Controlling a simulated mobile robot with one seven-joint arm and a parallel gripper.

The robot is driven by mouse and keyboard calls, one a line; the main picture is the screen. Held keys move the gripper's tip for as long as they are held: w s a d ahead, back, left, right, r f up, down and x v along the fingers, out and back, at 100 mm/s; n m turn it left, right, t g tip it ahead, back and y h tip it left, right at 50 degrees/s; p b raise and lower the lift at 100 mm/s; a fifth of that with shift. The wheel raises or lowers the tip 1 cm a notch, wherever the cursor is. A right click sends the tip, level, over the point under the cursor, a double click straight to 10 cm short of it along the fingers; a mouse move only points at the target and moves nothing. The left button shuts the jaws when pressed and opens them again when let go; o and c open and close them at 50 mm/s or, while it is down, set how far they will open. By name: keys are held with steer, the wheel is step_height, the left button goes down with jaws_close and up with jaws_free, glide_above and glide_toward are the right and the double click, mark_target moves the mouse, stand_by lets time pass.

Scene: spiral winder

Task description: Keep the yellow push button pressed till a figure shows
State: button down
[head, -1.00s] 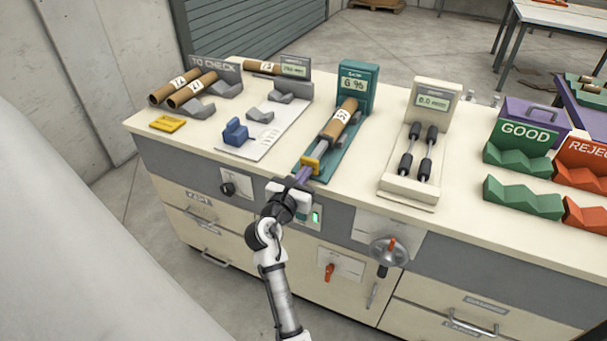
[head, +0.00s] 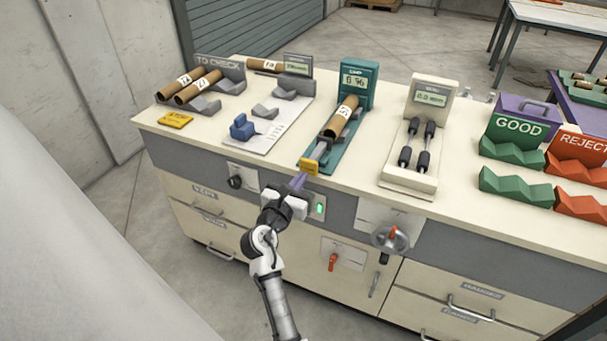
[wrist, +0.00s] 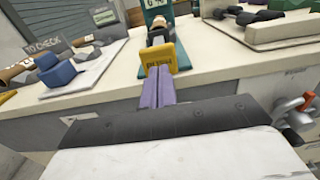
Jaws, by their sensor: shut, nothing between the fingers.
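The yellow push button (head: 308,167) is at the front end of the teal tester (head: 362,82), on a grey stem near the counter's front edge. In the wrist view the button (wrist: 157,62) stands upright beyond my fingertips. My gripper (head: 301,178) is shut and empty, its purple fingers pointing at the button's front face. The fingertips overlap the button's lower part in the wrist view; I cannot tell whether they touch it. A brown tube with a white label (head: 342,115) lies in the tester's cradle. The tester's small display (head: 355,82) shows one blurred character and a percent sign.
A cream gauge (head: 432,95) with dark rollers stands right of the tester. A blue block (head: 242,128) sits on a white plate at left. Below the counter edge are a black knob (head: 235,182), a green light (head: 320,208) and a handwheel (head: 390,237).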

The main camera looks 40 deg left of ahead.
steer(key=b+v, duration=0.1)
steer(key=v, duration=0.6)
steer(key=shift+s+f, duration=0.25)
steer(key=shift+s, duration=0.05)
stand_by(0.8)
